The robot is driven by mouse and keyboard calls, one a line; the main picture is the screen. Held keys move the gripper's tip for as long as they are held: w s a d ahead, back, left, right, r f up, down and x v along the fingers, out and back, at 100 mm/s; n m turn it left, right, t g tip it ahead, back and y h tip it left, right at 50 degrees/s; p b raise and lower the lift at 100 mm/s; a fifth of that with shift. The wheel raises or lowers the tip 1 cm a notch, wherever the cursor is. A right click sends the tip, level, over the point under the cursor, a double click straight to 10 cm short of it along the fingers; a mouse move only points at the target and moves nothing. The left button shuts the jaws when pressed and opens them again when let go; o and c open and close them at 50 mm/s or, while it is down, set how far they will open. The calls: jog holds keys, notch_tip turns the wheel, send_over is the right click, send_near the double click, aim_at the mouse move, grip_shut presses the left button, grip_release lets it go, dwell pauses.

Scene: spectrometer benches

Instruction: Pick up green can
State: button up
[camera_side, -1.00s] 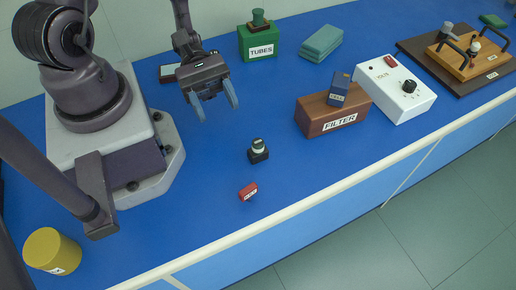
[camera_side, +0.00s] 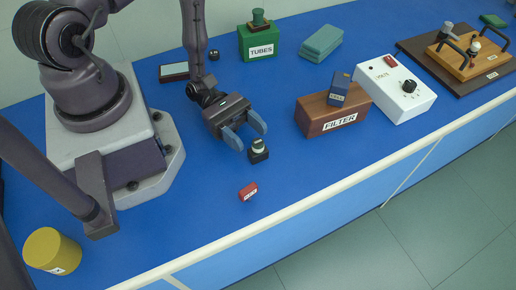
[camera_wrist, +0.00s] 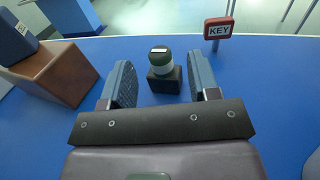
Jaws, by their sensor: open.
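The green can (camera_side: 258,145) is small, with a green top and a pale band, and stands upright in a black square holder on the blue bench. In the wrist view the green can (camera_wrist: 163,61) shows ahead of the fingers, roughly between their lines, with its black holder (camera_wrist: 164,81) below it. My gripper (camera_side: 248,135) is open and empty, just behind and to the left of the can, its blue fingertips close to it. In the wrist view my gripper (camera_wrist: 165,88) has its two fingers spread wide. I cannot tell whether a finger touches the can.
A red KEY block (camera_side: 248,191) lies toward the front edge. A brown FILTER box (camera_side: 318,118) with a blue block (camera_side: 339,90) on it stands to the right, beside a white instrument (camera_side: 398,95). A green TUBES box (camera_side: 258,42) is behind. A yellow cylinder (camera_side: 52,250) is front left.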

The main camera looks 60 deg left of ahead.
aim_at(262, 147)
jog(key=shift+x, duration=2.7)
jog(key=c, duration=1)
jog(key=shift+r, duration=0.1)
